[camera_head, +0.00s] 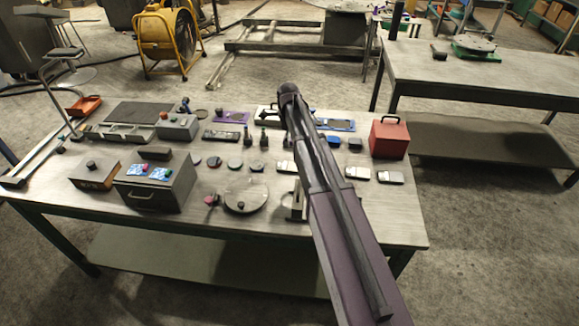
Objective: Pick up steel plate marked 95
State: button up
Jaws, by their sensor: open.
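Several small pale metal pieces lie in a row on the near table (90,197): one left of my arm (287,167), one just right of it (357,172) and one further right (390,177). Each has a darker part. I cannot read a 95 on any of them, so I cannot tell which is the steel plate. My arm crosses the table's right half and hides part of the row. I cannot make out my gripper or its fingers.
A red box (389,137) stands at the table's back right. A grey box with a handle (155,187) and a round metal disc (245,195) are near the front. Several small discs lie mid-table. The front right corner is clear. Another table (470,85) stands behind.

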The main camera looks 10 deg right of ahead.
jog(key=shift+d+f, duration=0.1)
dwell(0.3)
jog(key=b, duration=0.9)
send_over(289, 166)
notch_tip(289, 166, down, 8)
jog(key=shift+f, duration=0.25)
jog(key=shift+f, duration=0.1)
jog(key=shift+w+f+b, duration=0.15)
jog(key=shift+f+b, duration=2.3)
jog(key=shift+f, duration=0.05)
jog(key=c, duration=1.1)
